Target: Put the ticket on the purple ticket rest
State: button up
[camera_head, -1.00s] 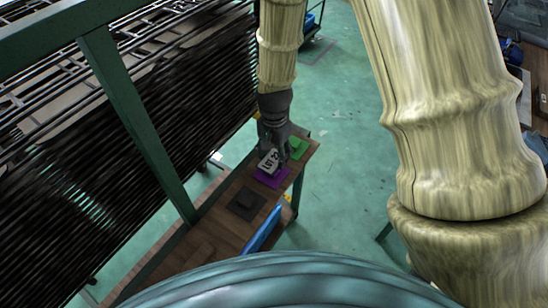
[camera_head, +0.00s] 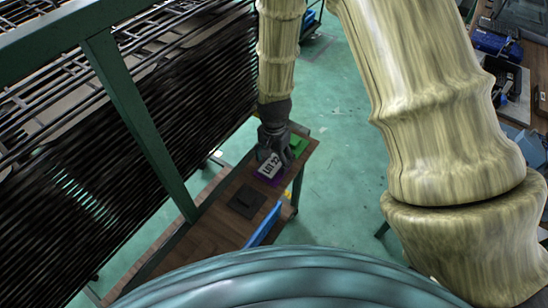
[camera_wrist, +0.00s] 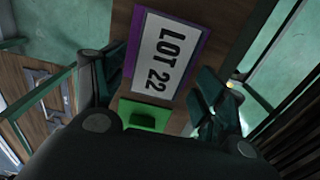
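The ticket is a white card with a dark edge, marked "LOT 22" (camera_wrist: 163,57). In the head view the ticket (camera_head: 269,166) lies over the purple ticket rest (camera_head: 268,181), covering most of it. In the wrist view purple borders of the rest (camera_wrist: 131,46) show along the ticket's sides; whether the card touches it everywhere I cannot tell. My gripper (camera_head: 274,154) is directly over the ticket's far end. In the wrist view its fingers (camera_wrist: 160,92) stand apart on either side, with gaps to the ticket's edges, so it looks open.
A green rest (camera_head: 299,145) lies just beyond the purple one; it also shows in the wrist view (camera_wrist: 145,113). A dark grey rest (camera_head: 247,201) lies nearer on the wooden table (camera_head: 215,222). A blue panel (camera_head: 264,226) stands at the table's right edge. A dark rack is at left.

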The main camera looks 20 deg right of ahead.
aim_at(274, 162)
jog(key=shift+r, duration=0.25)
notch_tip(274, 162, up, 12)
jog(key=b, duration=0.3)
dwell(0.8)
jog(key=shift+f, duration=0.1)
